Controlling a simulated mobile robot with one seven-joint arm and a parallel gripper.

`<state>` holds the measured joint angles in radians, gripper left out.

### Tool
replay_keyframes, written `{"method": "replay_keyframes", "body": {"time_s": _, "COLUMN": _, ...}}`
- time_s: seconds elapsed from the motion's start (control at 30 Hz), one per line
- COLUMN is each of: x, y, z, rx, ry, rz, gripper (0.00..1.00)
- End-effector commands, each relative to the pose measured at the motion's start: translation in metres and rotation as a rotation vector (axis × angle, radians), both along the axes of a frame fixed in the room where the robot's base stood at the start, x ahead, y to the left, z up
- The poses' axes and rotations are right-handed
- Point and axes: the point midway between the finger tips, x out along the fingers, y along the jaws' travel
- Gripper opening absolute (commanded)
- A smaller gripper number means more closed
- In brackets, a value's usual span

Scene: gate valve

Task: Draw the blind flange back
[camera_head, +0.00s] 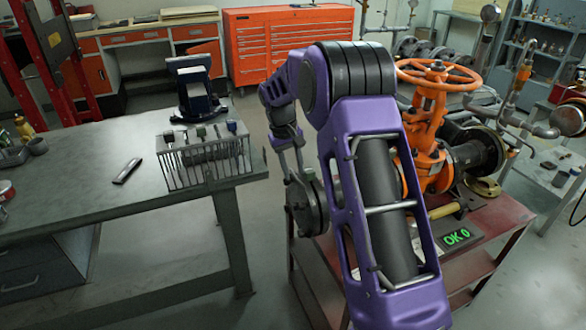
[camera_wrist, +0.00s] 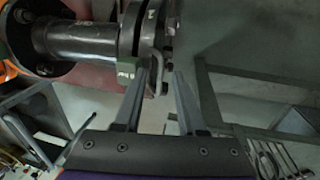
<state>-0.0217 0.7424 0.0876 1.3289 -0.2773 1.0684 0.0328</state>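The orange gate valve (camera_head: 430,115) with its handwheel stands on the red cart in the head view. At the cart's left end, dark round flanges (camera_head: 308,205) show partly behind my arm. In the wrist view, a dark pipe (camera_wrist: 85,42) runs to a flange (camera_wrist: 128,30), with the blind flange (camera_wrist: 147,28) against or very close to it. A bent light handle (camera_wrist: 158,62) is on the blind flange's outer side. My gripper (camera_wrist: 158,75) is open, its fingertips at either side of the handle's lower part. Whether either finger touches it I cannot tell.
The red cart (camera_head: 490,250) carries a display (camera_head: 458,236) reading "OK 0". A grey workbench (camera_head: 75,170) at left holds a wire rack (camera_head: 205,155) near its right edge. Floor shows between bench and cart.

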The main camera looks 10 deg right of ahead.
Motion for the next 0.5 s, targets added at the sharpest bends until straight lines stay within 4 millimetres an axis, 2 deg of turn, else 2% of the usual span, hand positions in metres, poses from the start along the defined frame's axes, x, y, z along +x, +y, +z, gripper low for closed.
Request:
{"method": "replay_keyframes", "body": {"time_s": 0.07, "x": -0.0001, "y": 0.0000, "z": 0.0001, "rx": 0.000, "ry": 0.000, "rz": 0.000, "gripper": 0.36}}
{"method": "replay_keyframes", "body": {"time_s": 0.27, "x": -0.0001, "y": 0.0000, "z": 0.0003, "rx": 0.000, "ry": 0.000, "rz": 0.000, "gripper": 0.00}}
{"method": "replay_keyframes", "body": {"time_s": 0.5, "x": -0.0001, "y": 0.0000, "z": 0.0004, "rx": 0.000, "ry": 0.000, "rz": 0.000, "gripper": 0.00}}
